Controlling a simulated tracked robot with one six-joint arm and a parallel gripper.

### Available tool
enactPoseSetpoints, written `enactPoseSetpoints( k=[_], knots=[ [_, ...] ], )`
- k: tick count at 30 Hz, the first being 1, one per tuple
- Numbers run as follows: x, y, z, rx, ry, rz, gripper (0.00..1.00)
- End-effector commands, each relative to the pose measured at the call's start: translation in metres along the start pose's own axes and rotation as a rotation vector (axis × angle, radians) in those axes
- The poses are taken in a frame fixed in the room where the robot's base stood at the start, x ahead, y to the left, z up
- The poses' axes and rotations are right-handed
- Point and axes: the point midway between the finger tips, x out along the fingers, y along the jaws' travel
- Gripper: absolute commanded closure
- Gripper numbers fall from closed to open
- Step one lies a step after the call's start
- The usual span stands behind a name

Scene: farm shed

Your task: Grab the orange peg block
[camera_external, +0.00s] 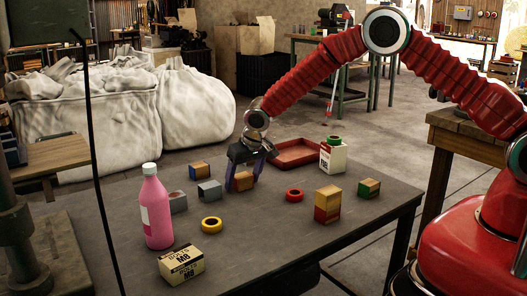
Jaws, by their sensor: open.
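My gripper (244,183) points down near the middle of the dark table, with its fingers apart. An orange-brown block (243,181) shows between the fingers, low at the table top. The fingers stand at either side of it; I cannot tell whether they touch it. Its lower detail and any peg are too small to make out. A similar orange block with a dark blue side (200,169) lies to the left, clear of the gripper.
A grey block (209,191) sits close left of the gripper. A red tray (296,163) lies behind.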

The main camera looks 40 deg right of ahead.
Motion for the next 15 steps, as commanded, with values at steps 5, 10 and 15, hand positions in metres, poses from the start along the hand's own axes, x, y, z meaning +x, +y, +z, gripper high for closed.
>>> enactPoseSetpoints(
  k=[5,10,15],
  knots=[
    [-0.0001,0.0000,0.0001,0.000,0.000,0.000,0.35],
    [-0.0001,0.0000,0.0001,0.000,0.000,0.000,0.47],
    [-0.0001,0.0000,0.0001,0.000,0.000,0.000,0.59]
  ],
)
